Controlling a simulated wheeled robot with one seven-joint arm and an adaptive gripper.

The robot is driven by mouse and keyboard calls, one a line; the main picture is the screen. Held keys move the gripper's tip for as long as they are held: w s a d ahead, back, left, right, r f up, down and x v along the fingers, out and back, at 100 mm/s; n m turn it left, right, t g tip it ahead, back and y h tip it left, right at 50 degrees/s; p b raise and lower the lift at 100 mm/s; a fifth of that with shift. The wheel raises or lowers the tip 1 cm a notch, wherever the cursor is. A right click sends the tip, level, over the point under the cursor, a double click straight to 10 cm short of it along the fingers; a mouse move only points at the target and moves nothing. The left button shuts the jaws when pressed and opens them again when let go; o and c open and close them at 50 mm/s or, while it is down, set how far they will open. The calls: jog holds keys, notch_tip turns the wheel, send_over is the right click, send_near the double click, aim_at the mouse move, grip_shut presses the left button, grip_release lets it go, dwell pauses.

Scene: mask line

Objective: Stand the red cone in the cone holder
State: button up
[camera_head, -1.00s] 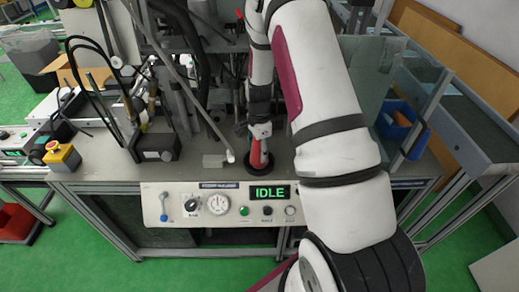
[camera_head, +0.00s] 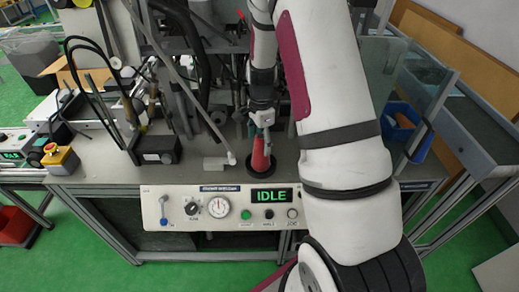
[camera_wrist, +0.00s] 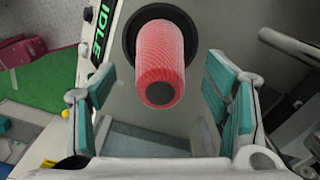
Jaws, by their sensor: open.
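The red cone (camera_head: 260,154) stands with its base inside the dark round cone holder (camera_head: 272,170) on the bench, and looks upright. In the wrist view the red cone (camera_wrist: 160,55) shows ribbed sides and a dark narrow end towards the camera. The black ring of the holder (camera_wrist: 131,38) surrounds its far end. My gripper (camera_head: 262,131) is above the cone. In the wrist view my gripper (camera_wrist: 158,88) is open, with teal pads apart on both sides of the cone and visible gaps to it. The holder's inside is hidden by the cone.
A control panel (camera_head: 222,222) reading IDLE runs along the bench front. Machine columns and hoses stand close behind. A blue bin (camera_head: 402,122) is at the right, and a yellow emergency-stop box (camera_head: 60,158) at the left.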

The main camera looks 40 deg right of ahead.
notch_tip(320, 180, up, 6)
jog(key=shift+f+b, duration=0.2)
jog(key=shift+b, duration=0.25)
jog(key=shift+a+r, duration=0.15)
jog(key=shift+r, duration=0.55)
jog(key=s+a+r+n+t, duration=0.1)
jog(key=s+a+r+n, duration=0.3)
jog(key=r, duration=0.4)
jog(key=s+a+r+n+t, duration=0.2)
jog(key=a+r+n, duration=0.2)
jog(key=a+r, duration=0.25)
jog(key=s+a+r+n+t, duration=0.1)
jog(key=s+a+r+n, duration=0.2)
jog(key=s+n, duration=0.3)
jog(key=s+a+r+n+t, duration=0.1)
jog(key=s+a+r+n, duration=0.3)
jog(key=s, duration=0.5)
jog(key=shift+a+r+n+t, duration=0.15)
jog(key=shift+r+n+t, duration=0.25)
jog(key=shift+n, duration=0.7)
